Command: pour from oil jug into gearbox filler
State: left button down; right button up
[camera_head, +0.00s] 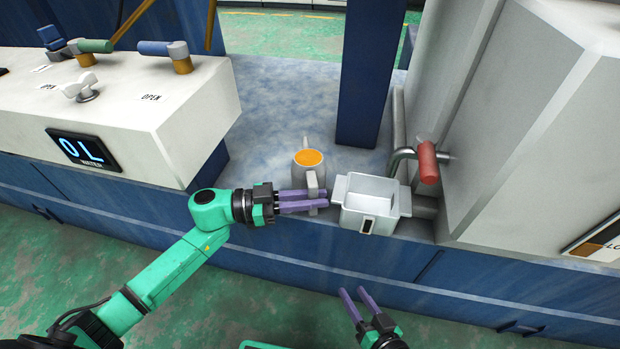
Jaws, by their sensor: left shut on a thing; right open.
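The oil jug (299,172) is a grey jug with orange oil visible in its open top. It stands upright on the blue bench, with its spout toward the back and its handle toward me. My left gripper (325,199) is shut on the jug's handle and hides its lower part. My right gripper (353,290) is open and empty, low in front of the bench. A white open-topped box (355,215) with a dark window stands just right of the jug. No filler is labelled, and I cannot tell whether this box is it.
A bent pipe with a red handle (427,162) rises behind the box, beside a large grey housing (520,110). A blue post (365,80) stands behind. A white panel (120,100) with valves and a "0L WATER" display is at left. The bench (275,95) behind the jug is clear.

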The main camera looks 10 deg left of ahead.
aim_at(314, 186)
pick_arm(q)
jog(key=shift+r+p, duration=1.6)
jog(key=shift+p, duration=0.2)
